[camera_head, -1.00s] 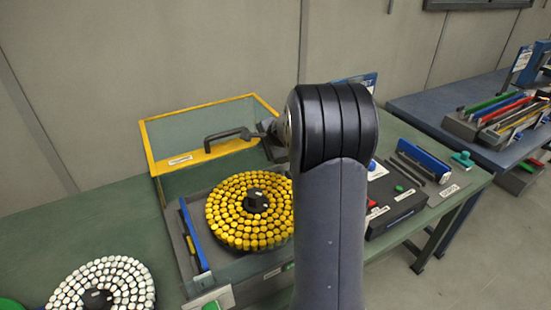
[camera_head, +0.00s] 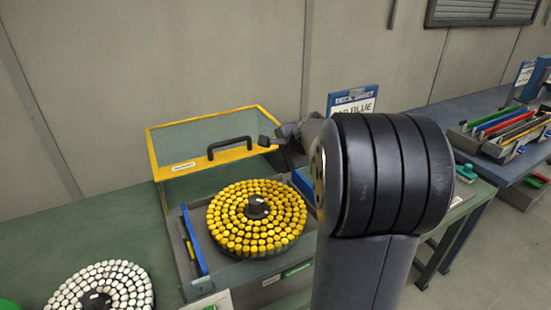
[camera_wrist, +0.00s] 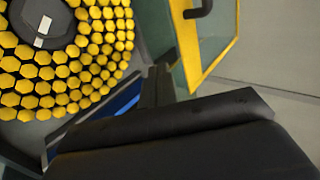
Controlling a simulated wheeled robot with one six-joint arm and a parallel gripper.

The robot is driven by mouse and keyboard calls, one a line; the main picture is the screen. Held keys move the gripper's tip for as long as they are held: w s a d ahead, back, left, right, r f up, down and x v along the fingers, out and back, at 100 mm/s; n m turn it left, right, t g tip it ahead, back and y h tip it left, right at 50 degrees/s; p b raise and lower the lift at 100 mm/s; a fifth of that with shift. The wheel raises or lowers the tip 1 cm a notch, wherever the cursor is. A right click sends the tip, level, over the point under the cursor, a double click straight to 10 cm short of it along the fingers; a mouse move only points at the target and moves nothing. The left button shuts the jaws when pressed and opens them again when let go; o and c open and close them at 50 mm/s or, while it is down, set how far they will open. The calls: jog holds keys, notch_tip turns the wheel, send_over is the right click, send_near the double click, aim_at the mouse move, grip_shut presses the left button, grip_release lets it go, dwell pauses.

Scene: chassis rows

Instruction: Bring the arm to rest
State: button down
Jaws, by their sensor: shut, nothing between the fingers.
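My arm stands in front of the green bench in the head view, its dark ribbed joint large at the centre right. My gripper (camera_head: 272,141) reaches left from behind that joint, close to the black handle (camera_head: 229,148) of the yellow-framed lid (camera_head: 158,164). It is small and partly hidden by the arm, and it looks shut and empty. In the wrist view a dark finger part fills the lower area, with the yellow-framed lid (camera_wrist: 190,62) at the upper right.
The lid stands raised over a carousel of yellow caps (camera_head: 232,215). A carousel of white caps (camera_head: 120,285) lies at the lower left. A blue-lettered sign (camera_head: 352,102) stands behind my arm. A second bench with colored bars (camera_head: 500,125) is at the right.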

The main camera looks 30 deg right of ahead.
jog(key=shift+s+r, duration=0.45)
jog(key=shift+s, duration=0.1)
